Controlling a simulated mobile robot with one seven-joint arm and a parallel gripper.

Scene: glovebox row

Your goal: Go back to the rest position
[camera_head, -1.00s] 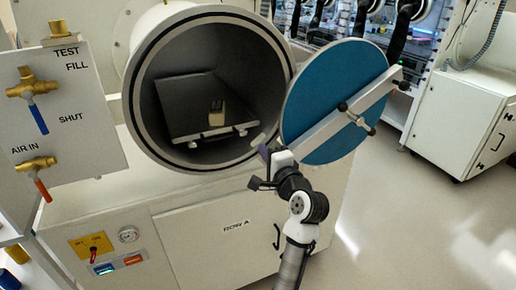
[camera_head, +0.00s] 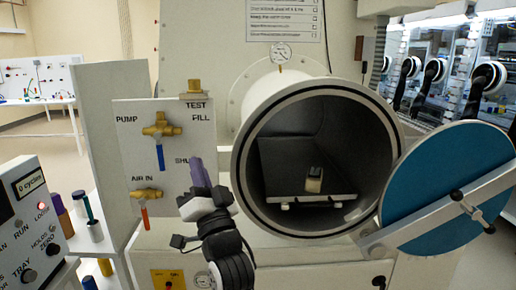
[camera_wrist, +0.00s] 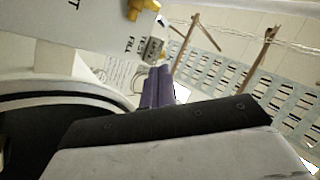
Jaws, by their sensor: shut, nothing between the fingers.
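My gripper (camera_head: 198,172) stands in front of the valve panel, left of the round chamber opening, with its purple fingers pointing up. The fingers are together and hold nothing. They also show in the wrist view (camera_wrist: 158,88), pointing toward the upper part of the room. My arm comes up from the bottom of the head view. The fingers hide part of the SHUT label; I cannot tell how far they are from the panel.
The chamber (camera_head: 243,165) is open, with a tray (camera_head: 290,201) holding a small block (camera_head: 314,180). Its blue door (camera_head: 445,180) is swung out to the right. Valves with a blue handle (camera_head: 161,157) and a red handle (camera_head: 145,218) are on the panel. A control box (camera_head: 38,215) stands left.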

